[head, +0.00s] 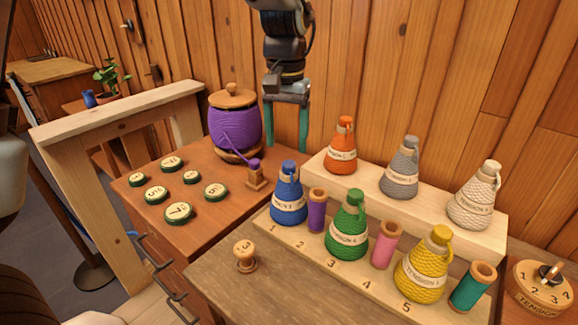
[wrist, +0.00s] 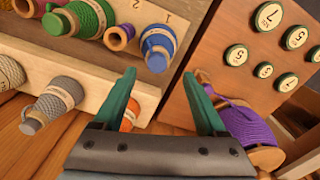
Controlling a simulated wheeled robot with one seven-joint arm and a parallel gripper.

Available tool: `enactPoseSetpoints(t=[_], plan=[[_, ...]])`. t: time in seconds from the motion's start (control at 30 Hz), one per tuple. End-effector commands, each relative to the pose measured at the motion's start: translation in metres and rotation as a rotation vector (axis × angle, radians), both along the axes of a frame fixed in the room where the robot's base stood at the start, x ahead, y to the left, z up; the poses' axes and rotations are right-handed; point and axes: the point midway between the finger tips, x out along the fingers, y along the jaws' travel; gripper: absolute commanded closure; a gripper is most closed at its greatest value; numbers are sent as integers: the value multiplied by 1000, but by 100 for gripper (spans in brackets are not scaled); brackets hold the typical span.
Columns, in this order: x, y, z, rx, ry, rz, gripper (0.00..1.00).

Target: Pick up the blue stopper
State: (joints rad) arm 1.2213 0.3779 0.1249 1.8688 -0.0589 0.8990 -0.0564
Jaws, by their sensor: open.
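A blue cone-shaped, thread-wrapped piece (head: 289,200) with a pale label and a blue top stands upright at the place marked 1 on the light wooden rack (head: 375,293). I see no separate blue stopper; the blue top is part of this piece's outline. In the wrist view the blue piece (wrist: 158,42) shows just beyond the fingertips, its blue top nearest. My gripper (head: 286,148), with teal fingers, points down, open and empty, above and behind it in the head view. The fingers (wrist: 160,76) also show apart in the wrist view, not touching it.
A purple spool (head: 318,212) and a green cone (head: 347,232) stand right of the blue piece. An orange cone (head: 341,150) stands on the raised back step. A large purple thread jar (head: 234,125) is at the left, beside several numbered green discs (head: 179,214).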

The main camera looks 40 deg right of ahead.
Motion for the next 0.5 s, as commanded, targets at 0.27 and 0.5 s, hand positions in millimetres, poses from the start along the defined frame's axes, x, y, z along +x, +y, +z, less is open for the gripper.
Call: enactPoseSetpoints(t=[0.27,0.5], plan=[[-3,-4,-31,5,1,0,26],[-3,-4,-53,0,0,0,26]])
